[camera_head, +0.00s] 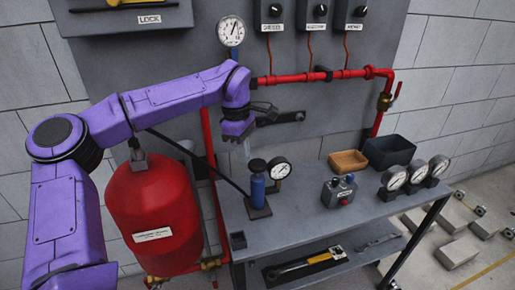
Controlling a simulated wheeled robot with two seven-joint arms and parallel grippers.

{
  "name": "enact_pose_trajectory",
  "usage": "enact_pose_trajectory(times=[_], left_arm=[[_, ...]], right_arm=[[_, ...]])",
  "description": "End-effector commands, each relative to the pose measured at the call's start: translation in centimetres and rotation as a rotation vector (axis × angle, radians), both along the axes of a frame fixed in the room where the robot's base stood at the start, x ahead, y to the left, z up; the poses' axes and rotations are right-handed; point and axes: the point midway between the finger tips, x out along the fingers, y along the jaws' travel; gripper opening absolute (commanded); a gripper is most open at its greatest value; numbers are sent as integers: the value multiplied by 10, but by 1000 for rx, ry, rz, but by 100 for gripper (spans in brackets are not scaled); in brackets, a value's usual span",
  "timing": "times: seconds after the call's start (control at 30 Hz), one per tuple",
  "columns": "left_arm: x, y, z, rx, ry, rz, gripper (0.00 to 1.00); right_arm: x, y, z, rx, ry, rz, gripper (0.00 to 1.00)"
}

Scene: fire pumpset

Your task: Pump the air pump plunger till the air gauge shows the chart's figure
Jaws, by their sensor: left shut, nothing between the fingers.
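The air pump (257,187) is a small blue cylinder standing upright on a dark base plate at the left of the grey bench. Its black plunger top (257,165) sits low, close above the blue body. The air gauge (279,170), white-faced, is beside it on the right; its reading is too small to make out. My left gripper (239,138) is shut and empty, pointing down, above and slightly left of the plunger, apart from it. My right gripper is out of view. I cannot make out a chart.
A red tank (155,215) stands left of the bench (320,225), with a black hose crossing to the pump. Red pipework (300,77) and a wall gauge (231,31) are behind. A control box (339,190), wooden tray (348,162), dark bin (388,152) and several gauges occupy the bench's right side.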

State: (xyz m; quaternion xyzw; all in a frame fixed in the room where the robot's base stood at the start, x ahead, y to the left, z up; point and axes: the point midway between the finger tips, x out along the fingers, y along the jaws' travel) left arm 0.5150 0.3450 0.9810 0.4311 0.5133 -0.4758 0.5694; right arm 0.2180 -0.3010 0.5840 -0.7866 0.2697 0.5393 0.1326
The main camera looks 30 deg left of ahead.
Motion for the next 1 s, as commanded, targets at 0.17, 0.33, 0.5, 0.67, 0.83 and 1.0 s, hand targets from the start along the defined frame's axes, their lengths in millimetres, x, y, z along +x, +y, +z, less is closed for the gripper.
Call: enact_pose_trajectory(times=[0.17, 0.33, 0.5, 0.67, 0.83, 1.0], left_arm=[[0, -1, -3, 1, 3, -2, 0], [1, 0, 14, 1, -1, -3, 0], [-1, 5, 53, 0, -2, 1, 0], [-3, 10, 84, 0, -2, 2, 0], [-4, 12, 101, 0, 0, 3, 0], [-4, 13, 103, -1, 1, 2, 0]], right_arm=[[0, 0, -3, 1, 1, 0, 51], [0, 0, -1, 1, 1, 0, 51], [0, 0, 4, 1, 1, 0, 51], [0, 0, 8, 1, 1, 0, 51], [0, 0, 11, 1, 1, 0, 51], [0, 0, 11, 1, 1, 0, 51]])
